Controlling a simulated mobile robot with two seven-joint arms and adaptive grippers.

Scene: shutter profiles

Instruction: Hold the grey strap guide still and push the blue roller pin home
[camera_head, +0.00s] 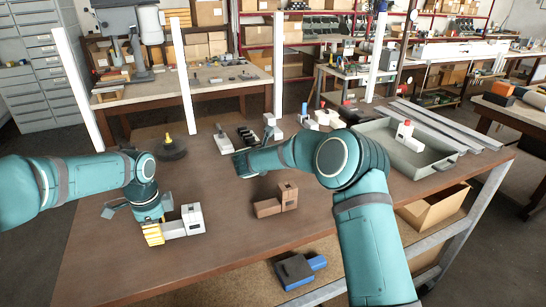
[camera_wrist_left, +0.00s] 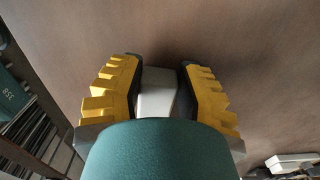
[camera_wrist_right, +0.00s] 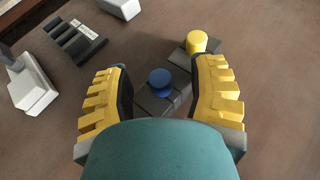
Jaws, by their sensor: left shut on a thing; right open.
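The grey strap guide (camera_head: 191,219) is a pale grey, L-shaped block at the front left of the brown table. My left gripper (camera_head: 153,233) is shut on its low end, and its taller end with a dark hole stands clear to the right. In the left wrist view the guide (camera_wrist_left: 157,98) shows between the yellow fingers. The blue roller pin (camera_wrist_right: 160,79) shows as a round blue head on a dark grey block. My right gripper (camera_wrist_right: 160,85) is open, its fingers on either side of the pin in view. Their height above it is unclear. My right arm hides the pin in the head view.
A dark block with a yellow pin (camera_wrist_right: 197,42) stands close beyond the blue pin. A black slotted rack (camera_wrist_right: 75,42) is behind it. A brown L-shaped block (camera_head: 277,203) lies right of the guide. A grey tray (camera_head: 425,160) stands at right.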

